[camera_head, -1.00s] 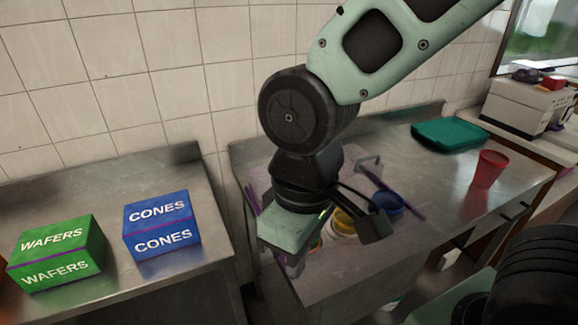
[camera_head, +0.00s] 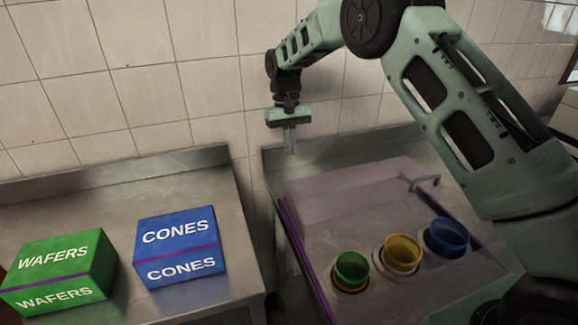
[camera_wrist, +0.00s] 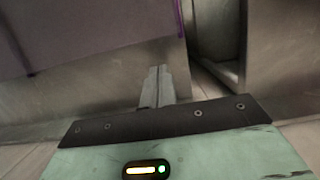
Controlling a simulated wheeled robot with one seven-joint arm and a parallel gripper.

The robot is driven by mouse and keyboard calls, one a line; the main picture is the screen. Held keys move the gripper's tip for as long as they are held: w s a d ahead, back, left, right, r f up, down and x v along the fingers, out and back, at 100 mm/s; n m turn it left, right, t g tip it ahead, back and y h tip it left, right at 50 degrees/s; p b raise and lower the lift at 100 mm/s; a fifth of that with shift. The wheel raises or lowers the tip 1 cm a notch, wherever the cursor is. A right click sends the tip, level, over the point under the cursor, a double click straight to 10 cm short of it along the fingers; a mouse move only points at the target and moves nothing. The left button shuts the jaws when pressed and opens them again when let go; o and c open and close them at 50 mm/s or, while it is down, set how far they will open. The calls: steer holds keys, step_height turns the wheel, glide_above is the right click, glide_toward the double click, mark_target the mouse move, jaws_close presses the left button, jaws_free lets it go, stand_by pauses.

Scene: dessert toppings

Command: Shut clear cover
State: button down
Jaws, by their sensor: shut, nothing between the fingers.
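The clear cover (camera_head: 345,187) is a purple-tinted sheet at the back of the topping counter, with a grey handle (camera_head: 425,182) at its right side. Its front boundary is faint. The green cup (camera_head: 351,268), yellow cup (camera_head: 402,252) and blue cup (camera_head: 447,235) stand in counter holes in front of it, with their tops showing. My gripper (camera_head: 290,151) is shut and empty, pointing down near the counter's back left corner, by the wall. In the wrist view my fingers (camera_wrist: 158,76) are together, with the purple cover edge (camera_wrist: 90,35) at upper left.
Purple rails run along the counter's left side (camera_head: 302,258) and right side. A separate steel table at left holds a green wafers box (camera_head: 60,270) and a blue cones box (camera_head: 180,246). A narrow gap parts the two. The tiled wall (camera_head: 170,90) stands close behind.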

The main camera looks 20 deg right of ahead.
steer(key=p+x, duration=0.2)
steer(key=x, duration=0.7)
steer(key=shift+s+f, duration=0.15)
steer(key=shift+f, duration=0.15)
